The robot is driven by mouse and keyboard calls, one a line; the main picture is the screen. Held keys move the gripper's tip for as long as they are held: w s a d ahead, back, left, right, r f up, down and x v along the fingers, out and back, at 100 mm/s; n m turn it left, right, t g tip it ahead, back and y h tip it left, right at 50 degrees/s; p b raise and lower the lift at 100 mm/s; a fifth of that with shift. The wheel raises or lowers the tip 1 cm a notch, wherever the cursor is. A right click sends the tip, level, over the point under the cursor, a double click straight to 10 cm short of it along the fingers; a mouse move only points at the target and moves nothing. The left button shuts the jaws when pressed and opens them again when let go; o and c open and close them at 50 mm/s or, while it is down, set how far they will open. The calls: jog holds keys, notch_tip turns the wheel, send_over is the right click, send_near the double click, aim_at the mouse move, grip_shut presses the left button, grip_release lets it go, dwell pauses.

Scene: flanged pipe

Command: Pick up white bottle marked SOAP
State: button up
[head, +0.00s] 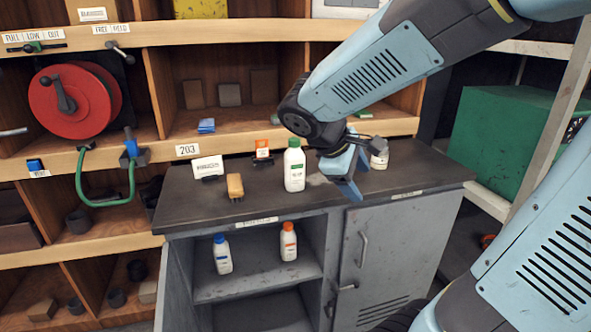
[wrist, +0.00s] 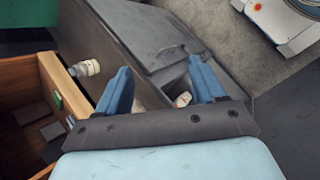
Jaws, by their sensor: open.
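A white bottle with a green cap (head: 295,168) stands upright on the dark counter top. A white bottle with a blue cap (head: 222,256) and one with an orange cap (head: 289,243) stand on the open shelf below. I cannot read their labels, so which is marked SOAP is unclear. My gripper (head: 347,182) is open and empty above the counter, right of the green-capped bottle. The wrist view shows its two blue fingers (wrist: 162,84) spread apart, with part of a small white bottle (wrist: 183,99) beyond, near the right finger; I cannot tell which one.
The counter (head: 245,203) also holds a small white jar (head: 379,157) right of my gripper, a wooden brush (head: 235,187) and small signs. A grey door (head: 400,255) closes the cabinet's right half. A shelf unit with a red reel (head: 80,100) stands behind.

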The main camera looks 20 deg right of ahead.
jog(key=w+n+t+h, duration=0.1)
jog(key=w+n+h, duration=0.3)
jog(key=w+n, duration=0.15)
jog(key=n+t+h, duration=0.2)
jog(key=n+t, duration=0.8)
jog(key=n, duration=0.3)
send_near(292, 148)
jog(key=shift+m, duration=0.25)
jog(key=x, duration=0.6)
jog(key=shift+w+d+r, duration=0.2)
jog(key=shift+d+r, duration=0.1)
jog(key=shift+f+x, duration=0.2)
jog(key=shift+x, duration=1.1)
jog(key=shift+f+x, duration=0.15)
jog(key=shift+x, duration=1.15)
jog(key=shift+a, duration=0.15)
grip_shut()
